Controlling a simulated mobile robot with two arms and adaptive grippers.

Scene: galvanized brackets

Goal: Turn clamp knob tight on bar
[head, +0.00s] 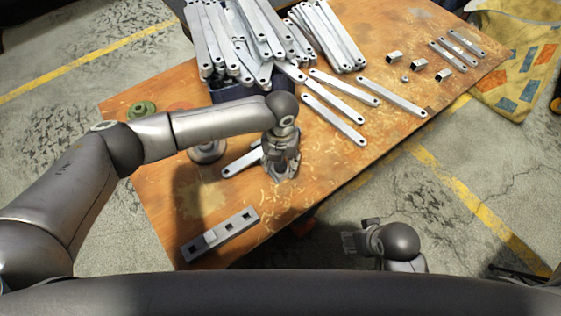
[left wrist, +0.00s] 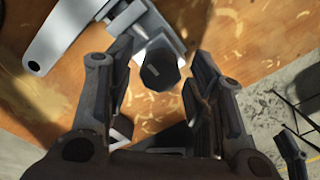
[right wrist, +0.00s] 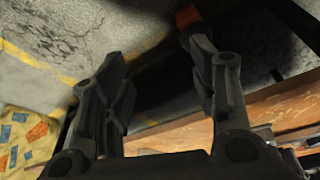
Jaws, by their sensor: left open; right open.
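A dark faceted clamp knob (left wrist: 160,72) lies between the fingers of my left gripper (left wrist: 163,58) in the left wrist view. The fingers are open, with a visible gap on either side of the knob. A grey metal clamp body (left wrist: 152,22) sits just beyond it, beside a flat steel bar (left wrist: 62,38) with a hole in its rounded end. In the head view my left gripper (head: 284,168) points down at the table and hides most of the clamp; the bar (head: 240,163) sticks out to its left. My right gripper (head: 352,243) is open and empty, off the table's front edge.
The worn orange table (head: 180,215) carries a dark bin (head: 228,116) heaped with steel bars, several loose bars, small brackets (head: 395,57) and a block with square holes (head: 220,235) near the front. A patterned yellow cloth (head: 520,50) is at the right.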

